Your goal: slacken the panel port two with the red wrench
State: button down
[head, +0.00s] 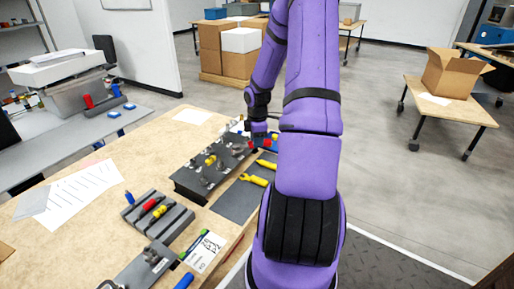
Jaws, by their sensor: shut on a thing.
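The dark panel (190,186) lies on the wooden table and bears several grey metal fittings and a yellow one (211,160). The fittings are too small for me to tell which is port two. My gripper (260,142) is over the far right end of the panel, partly hidden by my purple arm. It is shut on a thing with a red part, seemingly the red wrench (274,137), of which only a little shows. I cannot tell whether the wrench touches a fitting.
Two yellow tools (253,180) lie on a dark mat (235,203) right of the panel. A grey holder (176,225) with red and yellow pieces stands nearer.

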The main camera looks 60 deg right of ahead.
jog(key=shift+r, duration=0.55)
jog(key=shift+a+f+m, duration=0.25)
jog(key=shift+a+m, duration=0.05)
jog(key=shift+a, duration=0.1)
jog(key=s+a+f+m, duration=0.2)
jog(key=a+f+m, duration=0.3)
jog(key=a+m, duration=0.5)
jog(key=shift+a+f+m, duration=0.3)
jog(key=shift+a+m, duration=0.1)
jog(key=shift+m, duration=0.1)
jog(key=shift+s, duration=0.1)
